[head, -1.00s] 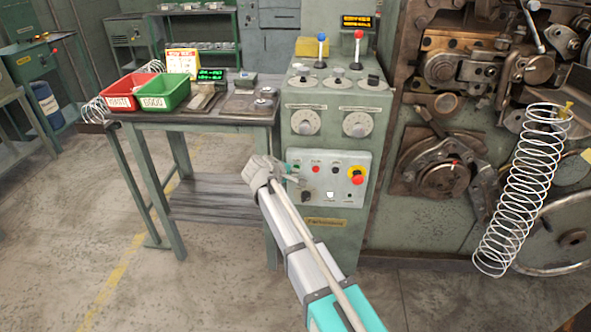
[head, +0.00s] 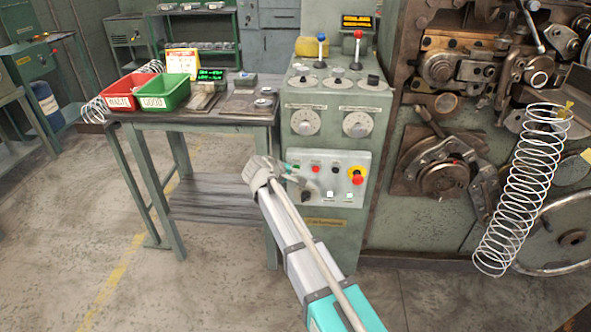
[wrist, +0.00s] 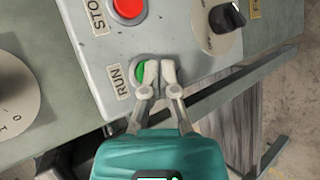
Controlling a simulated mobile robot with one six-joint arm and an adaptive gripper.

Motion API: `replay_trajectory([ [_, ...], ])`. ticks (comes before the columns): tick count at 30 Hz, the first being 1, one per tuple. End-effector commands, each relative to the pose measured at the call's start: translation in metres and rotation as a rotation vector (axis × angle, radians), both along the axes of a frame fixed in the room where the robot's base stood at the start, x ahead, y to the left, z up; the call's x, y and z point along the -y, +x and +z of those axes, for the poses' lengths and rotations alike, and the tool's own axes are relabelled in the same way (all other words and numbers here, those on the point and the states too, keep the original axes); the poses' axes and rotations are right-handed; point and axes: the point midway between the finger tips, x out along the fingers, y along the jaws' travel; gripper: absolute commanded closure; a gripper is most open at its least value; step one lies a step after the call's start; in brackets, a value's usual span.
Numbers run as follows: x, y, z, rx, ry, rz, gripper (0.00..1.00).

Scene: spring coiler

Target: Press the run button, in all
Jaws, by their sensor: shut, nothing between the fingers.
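The green run button (wrist: 141,72) shows in the wrist view beside its RUN label, on the grey control panel (wrist: 180,40). My gripper (wrist: 160,66) is shut and empty. Its fingertips overlap the right part of the button in the wrist view and hide that part. I cannot tell whether they touch it or how far it is pressed. In the head view my gripper (head: 295,178) is at the left side of the panel (head: 345,160), and the run button is hard to make out there.
A red STOP button (wrist: 128,8) and a black knob (wrist: 227,17) sit near the run button. A red emergency knob (head: 357,177) is farther right. A workbench (head: 225,117) with red and green bins stands left. A large wire coil (head: 522,190) hangs at the machine on the right.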

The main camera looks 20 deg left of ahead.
Motion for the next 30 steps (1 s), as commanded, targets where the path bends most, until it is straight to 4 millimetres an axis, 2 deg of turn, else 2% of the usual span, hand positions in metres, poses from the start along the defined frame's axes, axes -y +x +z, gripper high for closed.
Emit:
replay_trajectory([
  [8,0.003,-0.011,0.000,0.000,0.000,0.000,1.00],
  [23,0.003,-0.014,0.000,0.000,0.000,0.000,1.00],
  [30,0.007,-0.028,0.000,0.000,0.000,0.000,1.00],
])
